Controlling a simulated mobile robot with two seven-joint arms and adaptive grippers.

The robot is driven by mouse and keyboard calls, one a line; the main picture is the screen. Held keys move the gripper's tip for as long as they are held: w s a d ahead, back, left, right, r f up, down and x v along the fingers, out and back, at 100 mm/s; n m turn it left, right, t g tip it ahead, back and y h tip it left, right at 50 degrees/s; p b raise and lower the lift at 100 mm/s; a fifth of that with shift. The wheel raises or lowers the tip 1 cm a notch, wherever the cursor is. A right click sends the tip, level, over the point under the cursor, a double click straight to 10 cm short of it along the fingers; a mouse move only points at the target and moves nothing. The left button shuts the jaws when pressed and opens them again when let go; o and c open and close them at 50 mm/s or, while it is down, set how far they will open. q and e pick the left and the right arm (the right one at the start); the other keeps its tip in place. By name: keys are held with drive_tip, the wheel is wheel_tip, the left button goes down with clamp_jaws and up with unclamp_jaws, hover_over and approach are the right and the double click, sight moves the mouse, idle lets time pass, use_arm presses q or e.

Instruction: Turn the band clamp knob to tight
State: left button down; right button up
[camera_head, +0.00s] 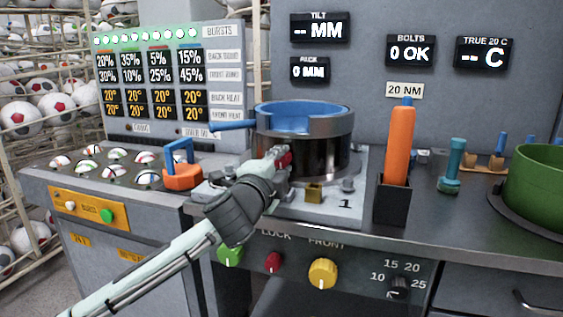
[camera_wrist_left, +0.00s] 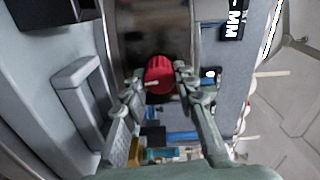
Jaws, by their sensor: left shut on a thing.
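The band clamp knob is a red ribbed knob (camera_head: 286,158) on the front of the dark metal band (camera_head: 325,155) around the press ring. In the left wrist view the knob (camera_wrist_left: 160,72) sits between my fingertips, with a small white mark at its lower edge. My left gripper (camera_head: 279,160) is shut on the knob; its fingers also show in the left wrist view (camera_wrist_left: 156,78). The gripper hides part of the knob and band in the head view. No tight or loose marking is readable. My right gripper is not in view.
A blue part (camera_head: 300,112) lies in the ring's top. An orange-handled tool (camera_head: 398,145) stands upright in a black holder right of the press. An orange clamp with a blue handle (camera_head: 182,175) is at the left. A green bowl (camera_head: 545,185) stands far right.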

use_arm(q)
drive_tip(key=shift+m, duration=0.7)
drive_tip(key=c, duration=1.2)
unclamp_jaws()
